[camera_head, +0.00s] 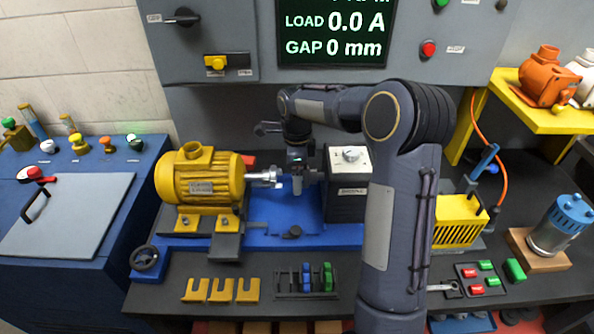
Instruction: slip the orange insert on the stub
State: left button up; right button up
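A yellow motor (200,178) stands on the blue base (190,243), with a silver shaft and hub (262,176) pointing right. Facing it is a dark block with a white top (348,188), and a short grey stub (312,176) appears to reach left from it. My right arm comes up from the bottom and bends left over the block. My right gripper (297,183) points down at the gap between hub and block, close to the stub. Its fingers are too small to tell open from shut. I cannot make out the orange insert. My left gripper is not in view.
Yellow U-shaped shims (221,290) and a small rack with blue and green pieces (306,281) lie at the bench front. A yellow vented box (459,222) stands right of my arm. The display (335,30) reads load 0.0 A, gap 0 mm.

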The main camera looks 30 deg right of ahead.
notch_tip(320, 180, up, 8)
jog(key=shift+f+b, duration=0.25)
jog(key=shift+b, duration=0.15)
jog(key=shift+s+r, duration=0.1)
jog(key=shift+r, duration=0.15)
jog(key=s+a+r+n+t+y, duration=0.1)
jog(key=s+a+r+n+t, duration=0.15)
jog(key=s+n, duration=0.45)
jog(key=s+a+r+n+t+y, duration=0.1)
jog(key=s+a+n, duration=0.35)
jog(key=s, duration=0.35)
jog(key=s+a+f+n+t+y, duration=0.1)
jog(key=s+a+f+n, duration=0.1)
jog(key=s+n, duration=0.3)
jog(key=s+a+f+n+t, duration=0.1)
jog(key=s+a+f+n, duration=0.2)
jog(key=s+n, duration=0.3)
jog(key=shift+s+a+f+y, duration=0.25)
jog(key=shift+s+a+y, duration=0.15)
jog(key=shift+s+a, duration=0.45)
jog(key=shift+w, duration=0.1)
